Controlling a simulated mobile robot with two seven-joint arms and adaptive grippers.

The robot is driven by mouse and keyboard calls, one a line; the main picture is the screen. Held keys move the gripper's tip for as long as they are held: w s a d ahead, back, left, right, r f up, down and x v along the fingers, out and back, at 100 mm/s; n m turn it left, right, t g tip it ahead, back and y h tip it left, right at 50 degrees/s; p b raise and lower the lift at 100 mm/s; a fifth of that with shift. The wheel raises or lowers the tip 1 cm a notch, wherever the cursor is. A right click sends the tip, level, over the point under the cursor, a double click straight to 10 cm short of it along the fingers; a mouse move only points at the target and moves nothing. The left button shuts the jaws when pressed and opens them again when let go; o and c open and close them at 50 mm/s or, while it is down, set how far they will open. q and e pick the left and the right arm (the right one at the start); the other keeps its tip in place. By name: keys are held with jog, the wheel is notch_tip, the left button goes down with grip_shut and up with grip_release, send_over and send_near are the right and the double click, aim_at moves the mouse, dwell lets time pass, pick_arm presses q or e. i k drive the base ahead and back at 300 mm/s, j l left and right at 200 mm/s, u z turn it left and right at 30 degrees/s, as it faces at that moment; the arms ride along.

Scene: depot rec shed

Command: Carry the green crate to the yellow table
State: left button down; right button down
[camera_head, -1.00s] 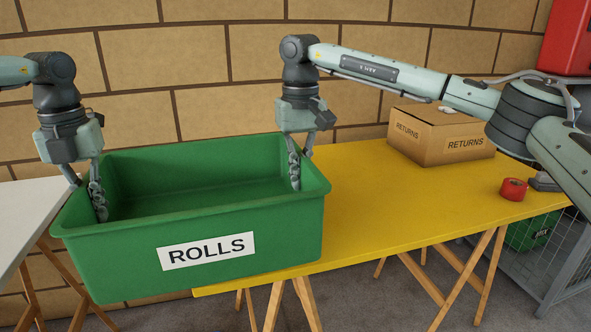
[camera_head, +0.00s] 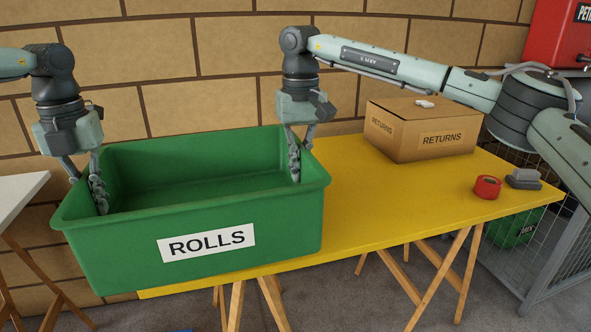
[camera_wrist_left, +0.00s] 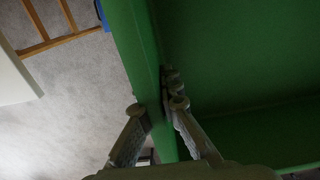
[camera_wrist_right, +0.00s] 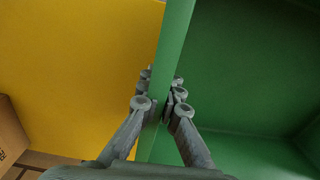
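The green crate (camera_head: 120,262), labelled ROLLS, is level in the head view, with no contents visible inside. My left gripper (camera_head: 88,192) is shut on its left wall, one finger inside and one outside; the left wrist view shows this wall (camera_wrist_left: 140,60) between the fingers. My right gripper (camera_head: 298,165) is shut on the right wall, and the right wrist view shows that wall (camera_wrist_right: 172,50) between its fingers. The yellow table (camera_head: 400,210) lies under and to the right of the crate. Whether the crate's base touches the tabletop is hidden.
A cardboard RETURNS box (camera_head: 410,145) stands at the table's back. A red tape roll (camera_head: 487,187) and a grey object (camera_head: 523,179) lie near its right end. A white table (camera_head: 18,195) is at the left. The tabletop's middle is clear. A wire cage (camera_head: 560,240) stands at right.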

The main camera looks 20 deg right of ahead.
aim_at(350, 190)
jog(key=l, duration=0.5)
jog(key=i+l, duration=0.1)
jog(key=l, duration=0.4)
jog(key=i+l, duration=0.2)
jog(key=l, duration=0.2)
jog(key=i+l, duration=0.15)
jog(key=l, duration=0.25)
